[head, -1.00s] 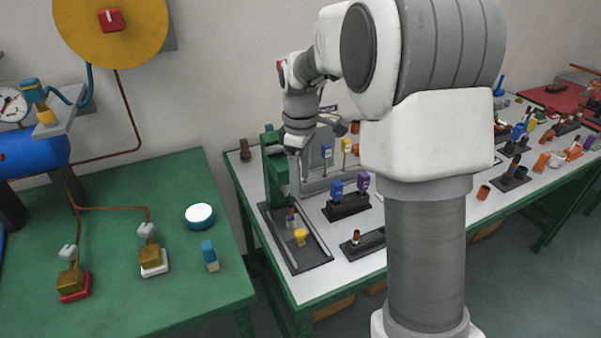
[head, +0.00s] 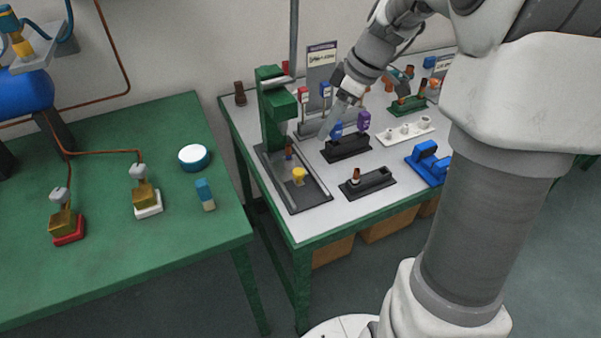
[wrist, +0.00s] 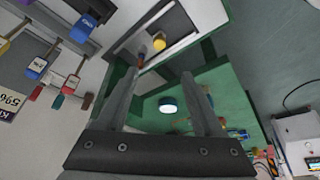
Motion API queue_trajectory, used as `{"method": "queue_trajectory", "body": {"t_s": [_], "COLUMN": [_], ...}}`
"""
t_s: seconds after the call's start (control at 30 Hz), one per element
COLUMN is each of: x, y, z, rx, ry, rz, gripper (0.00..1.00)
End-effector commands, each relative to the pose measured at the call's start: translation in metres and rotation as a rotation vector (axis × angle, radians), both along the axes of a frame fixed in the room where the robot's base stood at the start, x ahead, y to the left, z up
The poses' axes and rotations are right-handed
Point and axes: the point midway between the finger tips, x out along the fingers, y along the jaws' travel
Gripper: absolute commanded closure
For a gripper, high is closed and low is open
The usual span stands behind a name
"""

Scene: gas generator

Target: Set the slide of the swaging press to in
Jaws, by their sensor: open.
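The swaging press (head: 270,120) is a green upright frame at the left end of the white-topped table. Its dark rectangular base tray (head: 318,197) reaches toward the front edge. A yellow knob-like piece (head: 299,174) sits in this tray, with a small brown and blue upright piece (head: 289,152) behind it. I cannot tell which part is the slide. My gripper (head: 332,125) is open, to the right of the press and above the table, apart from it. In the wrist view, nothing is between the fingers (wrist: 165,88); the yellow piece (wrist: 159,42) shows beyond them.
A black holder (head: 346,148) with blue and purple tagged pieces stands close to my gripper. Another black holder (head: 368,185), a white block (head: 404,133) and a blue fixture (head: 428,164) lie to the right. A green table (head: 120,255) with valves stands left, across a gap.

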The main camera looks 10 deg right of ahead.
Motion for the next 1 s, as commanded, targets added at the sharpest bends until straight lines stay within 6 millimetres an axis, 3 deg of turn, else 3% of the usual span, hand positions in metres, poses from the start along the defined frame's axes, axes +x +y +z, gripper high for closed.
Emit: {"method": "queue_trajectory", "body": {"t_s": [0.17,0.7,1.0], "x": [0.001,0.025,0.035], "y": [0.002,0.038,0.052], "z": [-0.011,-0.117,-0.155], "rx": [0.008,0.009,0.007], "ry": [-0.011,-0.007,-0.009], "rz": [0.0,0.003,0.002], "gripper": [0.31,0.31,0.31]}}
